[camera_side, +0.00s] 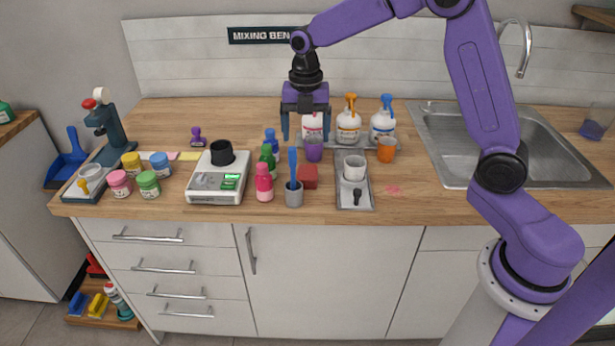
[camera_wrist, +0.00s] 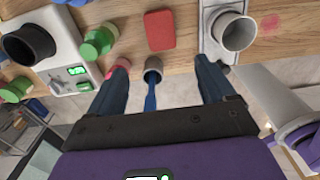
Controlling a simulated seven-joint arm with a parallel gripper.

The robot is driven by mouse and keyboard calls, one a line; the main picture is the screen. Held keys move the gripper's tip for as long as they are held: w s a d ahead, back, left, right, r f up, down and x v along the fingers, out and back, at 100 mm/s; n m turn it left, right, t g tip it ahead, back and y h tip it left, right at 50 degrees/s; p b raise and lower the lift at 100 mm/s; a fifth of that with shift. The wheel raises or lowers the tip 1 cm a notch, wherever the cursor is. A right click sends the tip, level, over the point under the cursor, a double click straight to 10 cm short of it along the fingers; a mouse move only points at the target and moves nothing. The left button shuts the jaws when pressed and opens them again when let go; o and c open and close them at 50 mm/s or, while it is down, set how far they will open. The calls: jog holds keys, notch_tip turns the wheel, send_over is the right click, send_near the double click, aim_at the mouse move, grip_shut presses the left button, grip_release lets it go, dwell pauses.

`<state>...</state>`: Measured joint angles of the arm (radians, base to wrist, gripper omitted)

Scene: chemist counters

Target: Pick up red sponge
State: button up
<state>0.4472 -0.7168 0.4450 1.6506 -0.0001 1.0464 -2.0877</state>
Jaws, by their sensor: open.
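The red sponge (camera_side: 308,176) is a small red block on the wooden counter. It sits between a grey cup with a blue-handled brush and a grey tray. In the wrist view the sponge (camera_wrist: 159,30) lies flat, with bare wood around it. My gripper (camera_side: 305,124) is open and empty, pointing down, above the counter and the sponge. In the wrist view its two dark blue fingers (camera_wrist: 162,66) are spread apart, and the sponge appears beyond their tips, between their lines. Nothing hides the sponge in the wrist view.
The grey cup (camera_side: 294,193) with the brush stands close left of the sponge. A pink bottle (camera_side: 264,184) and green bottle (camera_side: 268,158) stand further left, near a white scale (camera_side: 215,186). The tray (camera_side: 355,200) with a white cup (camera_side: 354,168) is close right. A purple cup (camera_side: 314,150) stands behind.

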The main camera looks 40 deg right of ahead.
send_over(307, 174)
notch_tip(307, 174, down, 6)
jog(key=shift+a+f, duration=0.1)
jog(key=shift+a, duration=0.05)
jog(key=shift+f, duration=2.7)
jog(key=shift+d, duration=0.2)
jog(key=c, duration=1.2)
jog(key=shift+r, duration=0.15)
jog(key=shift+r, duration=0.55)
jog(key=s+r, duration=0.7)
jog(key=s, duration=0.2)
jog(key=s+d+r, duration=0.1)
jog(key=s+r, duration=0.3)
jog(key=s, duration=0.1)
jog(key=shift+d+r, duration=0.1)
jog(key=shift+r, duration=0.2)
